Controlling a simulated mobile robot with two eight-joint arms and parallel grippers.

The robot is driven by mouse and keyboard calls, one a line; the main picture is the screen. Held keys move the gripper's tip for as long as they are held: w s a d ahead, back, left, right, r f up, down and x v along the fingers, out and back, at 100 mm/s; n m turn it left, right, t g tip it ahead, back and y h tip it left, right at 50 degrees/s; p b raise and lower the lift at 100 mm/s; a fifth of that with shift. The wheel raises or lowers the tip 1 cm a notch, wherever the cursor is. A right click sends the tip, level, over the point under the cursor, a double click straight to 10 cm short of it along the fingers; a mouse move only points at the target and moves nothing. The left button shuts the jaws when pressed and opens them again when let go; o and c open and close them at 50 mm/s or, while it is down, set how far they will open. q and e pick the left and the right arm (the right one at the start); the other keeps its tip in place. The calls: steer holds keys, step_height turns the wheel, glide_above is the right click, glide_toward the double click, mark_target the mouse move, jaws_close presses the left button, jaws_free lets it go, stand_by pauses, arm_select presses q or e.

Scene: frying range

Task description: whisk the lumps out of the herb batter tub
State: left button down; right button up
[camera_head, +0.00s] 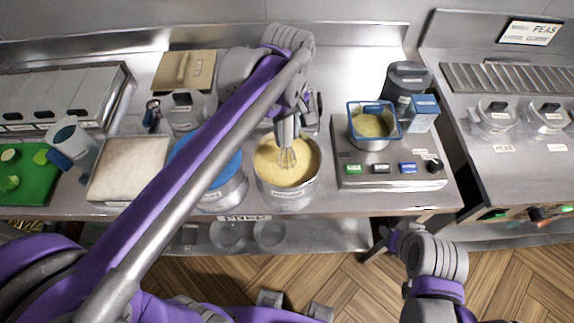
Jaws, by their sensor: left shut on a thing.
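A round steel tub (287,195) with a label on its front holds pale yellow batter (268,168). It stands near the front edge of the steel counter. A whisk (287,158) with wire loops reaches down into the batter, near the middle of the tub. My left gripper (289,118) is shut on the whisk's handle above the tub. I cannot make out lumps in the batter. My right gripper (386,243) is low in front of the counter, away from the tub, and its fingers are too small to read.
A blue-topped tub (222,188) stands close left of the batter, partly behind my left arm. A scale-like unit (395,170) with a blue-rimmed pot (372,142) stands to the right. A white tray (125,172) and green board (30,180) lie left.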

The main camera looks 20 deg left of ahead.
arm_select(q)
steer(key=shift+r+p, duration=0.4)
steer(key=shift+r, duration=0.45)
steer(key=shift+r+p, duration=1.35)
steer(key=shift+r, duration=1.5)
arm_select(e)
step_height(320, 180, up, 5)
steer(key=w, duration=0.3)
steer(key=shift+r+t, duration=0.15)
steer(key=shift+t, duration=0.15)
arm_select(q)
steer(key=shift+s, duration=0.1)
arm_select(e)
steer(key=shift+s, duration=0.15)
arm_select(q)
step_height(320, 180, up, 2)
steer(key=shift+r, duration=0.1)
step_height(320, 180, up, 2)
steer(key=shift+r, duration=0.4)
arm_select(e)
steer(key=shift+w+r, duration=0.2)
steer(key=shift+r, duration=0.1)
